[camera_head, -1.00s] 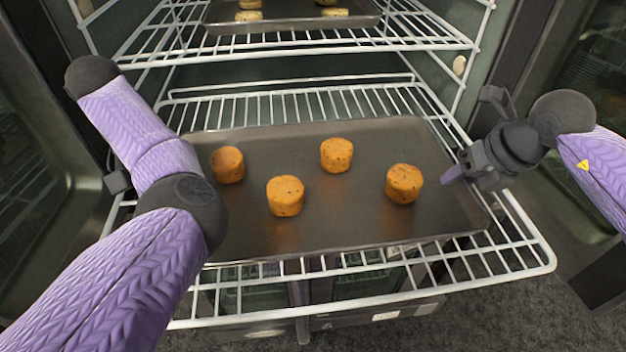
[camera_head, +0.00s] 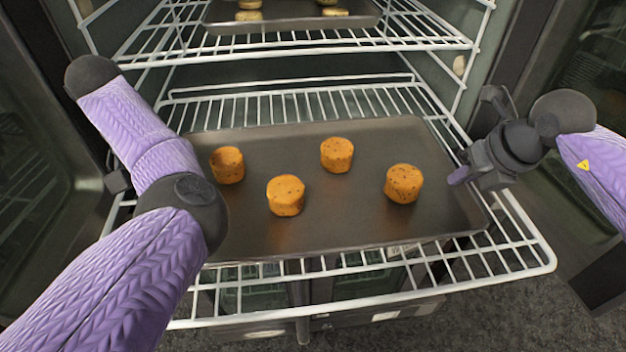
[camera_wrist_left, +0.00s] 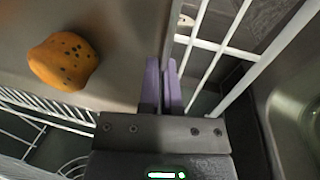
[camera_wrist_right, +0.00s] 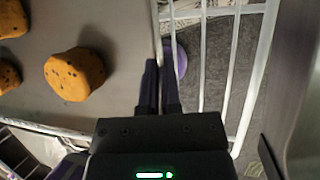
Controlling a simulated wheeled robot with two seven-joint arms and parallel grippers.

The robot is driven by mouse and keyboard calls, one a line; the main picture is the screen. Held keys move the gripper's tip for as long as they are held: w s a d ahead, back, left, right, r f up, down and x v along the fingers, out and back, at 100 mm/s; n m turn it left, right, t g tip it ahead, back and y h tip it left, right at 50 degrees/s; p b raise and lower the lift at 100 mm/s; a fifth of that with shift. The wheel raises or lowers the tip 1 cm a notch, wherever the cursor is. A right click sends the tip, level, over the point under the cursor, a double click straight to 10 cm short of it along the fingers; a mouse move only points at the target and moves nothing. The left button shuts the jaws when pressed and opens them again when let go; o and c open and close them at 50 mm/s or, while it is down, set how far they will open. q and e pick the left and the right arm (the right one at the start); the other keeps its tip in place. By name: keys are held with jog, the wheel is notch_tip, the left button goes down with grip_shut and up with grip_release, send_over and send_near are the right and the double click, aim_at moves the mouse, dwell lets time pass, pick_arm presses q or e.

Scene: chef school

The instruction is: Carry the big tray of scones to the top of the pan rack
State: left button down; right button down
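The big grey tray (camera_head: 335,222) lies flat on a pulled-out white wire rack, with several round orange-brown scones on it, such as the front one (camera_head: 285,195). My right gripper (camera_head: 458,176) is at the tray's right rim; in the right wrist view its narrow fingers (camera_wrist_right: 159,88) are close together with the rim between them. My left gripper is hidden behind my left arm in the head view; in the left wrist view its fingers (camera_wrist_left: 162,88) are nearly together on the tray's left rim. Scones also show in both wrist views (camera_wrist_left: 63,62) (camera_wrist_right: 75,74).
A higher wire shelf (camera_head: 420,40) holds another tray (camera_head: 290,23) with scones. The lower rack (camera_head: 545,262) sticks out in front of the cabinet. Open dark doors stand at left and right. Grey floor (camera_head: 500,320) shows in front.

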pick_arm(q)
jog(key=shift+r, duration=0.1)
pick_arm(e)
jog(key=shift+r, duration=0.15)
dwell(0.7)
